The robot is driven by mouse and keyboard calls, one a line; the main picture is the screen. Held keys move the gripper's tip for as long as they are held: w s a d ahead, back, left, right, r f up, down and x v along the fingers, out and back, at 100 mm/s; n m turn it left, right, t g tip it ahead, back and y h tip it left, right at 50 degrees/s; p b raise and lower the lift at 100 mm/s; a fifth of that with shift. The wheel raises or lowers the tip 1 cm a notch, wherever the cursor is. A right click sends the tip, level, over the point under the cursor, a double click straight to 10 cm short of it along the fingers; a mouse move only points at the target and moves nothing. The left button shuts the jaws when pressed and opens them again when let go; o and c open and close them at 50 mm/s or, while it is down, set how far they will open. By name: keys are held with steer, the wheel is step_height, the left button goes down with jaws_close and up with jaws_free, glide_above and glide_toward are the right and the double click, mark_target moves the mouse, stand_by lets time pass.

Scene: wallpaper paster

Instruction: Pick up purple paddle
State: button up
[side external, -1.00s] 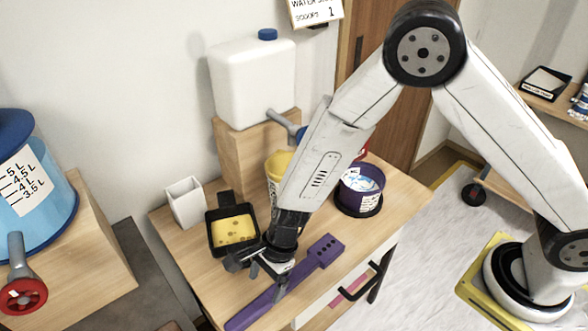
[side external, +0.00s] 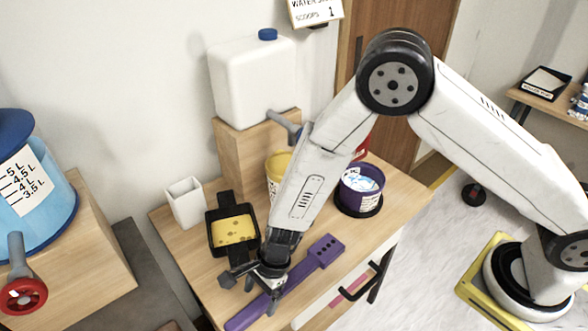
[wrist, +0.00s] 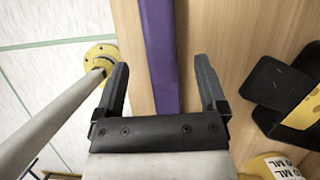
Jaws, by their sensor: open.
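The purple paddle (side external: 325,250) lies flat along the front edge of the wooden table. Its wide end with holes is to the right, and its long narrow part runs to the lower left. My gripper (side external: 254,290) is over the narrow part and hides some of it. In the wrist view the paddle (wrist: 159,55) passes between the two spread fingers of my gripper (wrist: 160,62), with a gap on each side. The fingers are open and empty. How high they are above the paddle is hard to tell.
A black tray with yellow contents (side external: 234,232) sits close behind my gripper. A purple tub (side external: 361,190), a yellow tub (side external: 276,170), a white cup (side external: 186,203) and a white water tank (side external: 252,85) stand farther back. A drawer handle (side external: 375,280) juts from the table front.

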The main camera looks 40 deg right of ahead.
mark_target(257, 305)
steer(key=shift+x, duration=1.8)
steer(key=shift+w, duration=0.1)
jaws_close()
